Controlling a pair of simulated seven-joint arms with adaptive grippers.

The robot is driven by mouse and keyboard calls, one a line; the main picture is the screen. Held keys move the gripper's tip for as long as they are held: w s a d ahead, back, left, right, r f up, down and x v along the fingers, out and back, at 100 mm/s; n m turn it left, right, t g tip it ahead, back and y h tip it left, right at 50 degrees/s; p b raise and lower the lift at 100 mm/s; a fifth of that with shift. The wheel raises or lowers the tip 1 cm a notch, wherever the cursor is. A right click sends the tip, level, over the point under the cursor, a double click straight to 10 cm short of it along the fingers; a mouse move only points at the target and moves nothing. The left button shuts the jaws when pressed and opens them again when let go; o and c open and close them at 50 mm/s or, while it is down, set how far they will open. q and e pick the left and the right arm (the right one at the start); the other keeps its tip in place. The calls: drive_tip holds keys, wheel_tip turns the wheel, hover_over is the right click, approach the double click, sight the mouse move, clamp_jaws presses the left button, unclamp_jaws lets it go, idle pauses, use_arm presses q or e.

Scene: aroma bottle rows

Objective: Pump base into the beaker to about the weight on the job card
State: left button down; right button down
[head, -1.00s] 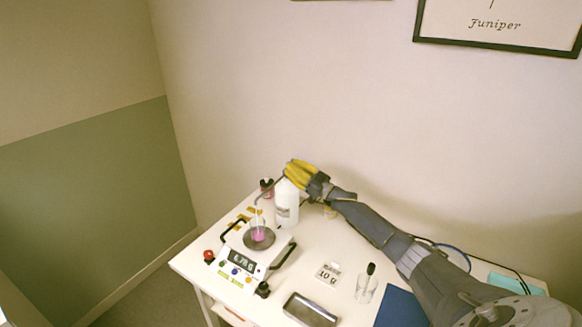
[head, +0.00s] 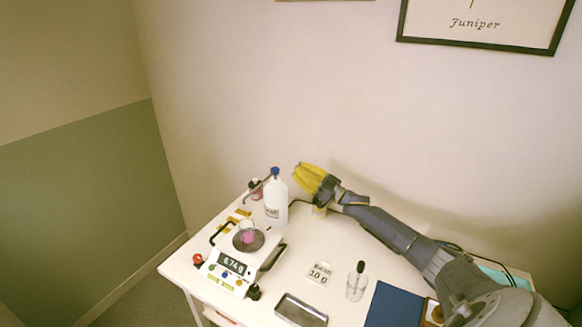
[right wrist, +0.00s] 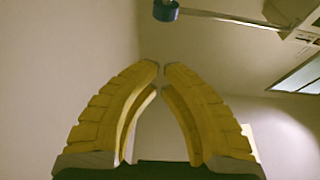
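The base bottle (head: 276,203) is a white pump bottle with a blue pump head (head: 275,171) and a spout slanting down left toward the beaker. The glass beaker (head: 248,236) holds pink liquid and stands on the dark pan of the scale (head: 228,278). The scale's display (head: 231,264) seems to read 6.74 g. The job card (head: 320,273) reads 10 g. My right gripper (head: 301,174) is just right of the pump head, apart from it. In the right wrist view its yellow fingertips (right wrist: 163,66) nearly meet with nothing between them; the pump head (right wrist: 166,10) shows above. My left gripper is out of view.
A dark-capped bottle (head: 255,189) stands behind the scale. A grey tray (head: 301,310), a glass with a dark-topped dropper (head: 356,287) and a blue mat (head: 396,306) lie to the right.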

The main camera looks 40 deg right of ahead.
drive_tip(key=shift+s+d+f, duration=0.2)
drive_tip(key=shift+s+d, duration=0.1)
drive_tip(key=shift+s, duration=0.25)
drive_tip(key=shift+r, duration=0.1)
